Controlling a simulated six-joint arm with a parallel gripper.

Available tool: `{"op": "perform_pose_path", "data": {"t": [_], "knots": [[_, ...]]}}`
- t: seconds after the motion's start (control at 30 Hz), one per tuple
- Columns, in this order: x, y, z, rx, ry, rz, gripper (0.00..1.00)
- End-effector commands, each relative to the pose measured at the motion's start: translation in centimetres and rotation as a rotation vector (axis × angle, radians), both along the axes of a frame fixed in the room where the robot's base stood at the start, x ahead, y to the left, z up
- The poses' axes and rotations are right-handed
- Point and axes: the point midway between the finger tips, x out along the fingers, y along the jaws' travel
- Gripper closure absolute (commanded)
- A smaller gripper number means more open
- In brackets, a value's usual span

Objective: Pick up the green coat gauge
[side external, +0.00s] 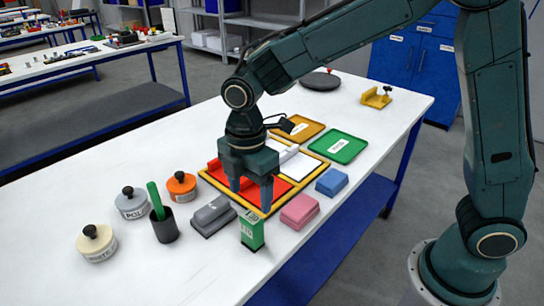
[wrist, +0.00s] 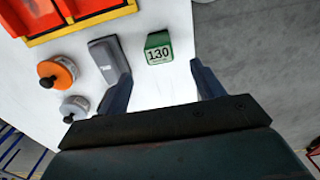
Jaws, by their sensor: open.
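The green coat gauge (side external: 251,234) is a small upright green block with a pale top, near the front edge of the white table. In the wrist view the green coat gauge (wrist: 159,48) shows its face marked 130. My gripper (side external: 252,197) is open and empty, pointing down, above the table and just behind the gauge in the side view. In the wrist view my gripper (wrist: 161,76) has its two fingers spread, with the gauge just beyond the gap between their tips. I see no contact with the gauge.
A grey block (side external: 212,215) stands close left of the gauge and a pink block (side external: 299,211) right of it. A yellow-framed tray (side external: 310,178) lies behind. Orange (side external: 182,186), grey (side external: 131,204) and white (side external: 96,244) knobbed tins and a dark cup (side external: 165,226) stand left.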

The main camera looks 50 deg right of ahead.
Motion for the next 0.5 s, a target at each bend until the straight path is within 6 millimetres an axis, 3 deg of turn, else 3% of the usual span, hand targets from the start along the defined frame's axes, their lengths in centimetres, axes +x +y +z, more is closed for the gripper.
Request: {"op": "perform_pose_path", "data": {"t": [0.2,0.5], "knots": [[0.0,0.0,-3.4,-0.001,0.003,-0.001,0.33],[0.0,0.0,-5.4,0.000,-0.001,-0.001,0.33]]}}
